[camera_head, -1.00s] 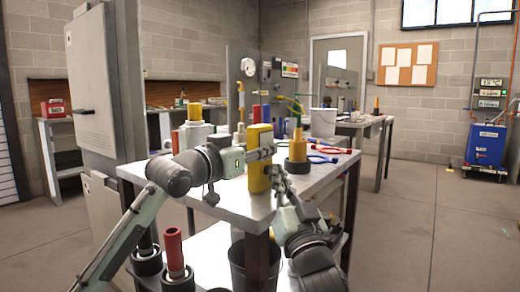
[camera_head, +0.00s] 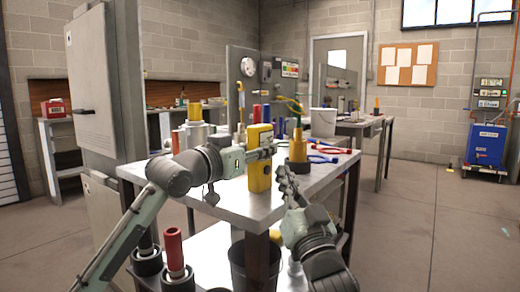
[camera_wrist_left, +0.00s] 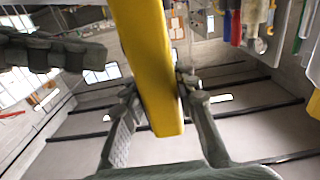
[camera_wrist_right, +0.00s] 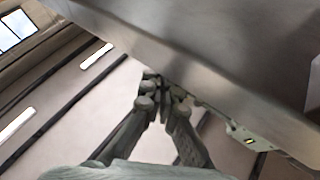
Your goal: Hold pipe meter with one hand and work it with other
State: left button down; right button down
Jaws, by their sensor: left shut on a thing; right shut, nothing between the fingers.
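The pipe meter is a yellow upright block (camera_head: 259,172) at the near edge of the metal table; it also fills the middle of the left wrist view (camera_wrist_left: 150,60). My left gripper (camera_head: 262,152) is shut on it, with a finger on either side of the block in the left wrist view. My right gripper (camera_head: 286,178) is shut and empty, just right of the meter and apart from it. In the right wrist view its fingertips (camera_wrist_right: 163,88) meet near the table's edge. The meter's face is not readable.
The metal table (camera_head: 222,206) holds a yellow-orange cone-shaped fitting (camera_head: 298,150), red and blue tools (camera_head: 325,152) and several bottles. A white bucket (camera_head: 323,122) stands behind. A dark bin (camera_head: 240,262) and a red cylinder (camera_head: 174,250) are below.

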pick_arm(q)
jog(key=c, duration=1.1)
grip_release()
pick_arm(e)
jog(key=s+d, duration=0.1)
jog(key=d, duration=0.1)
jog(key=s+d, duration=0.2)
jog(key=shift+d, duration=0.1)
pick_arm(q)
jog(key=shift+s, duration=0.1)
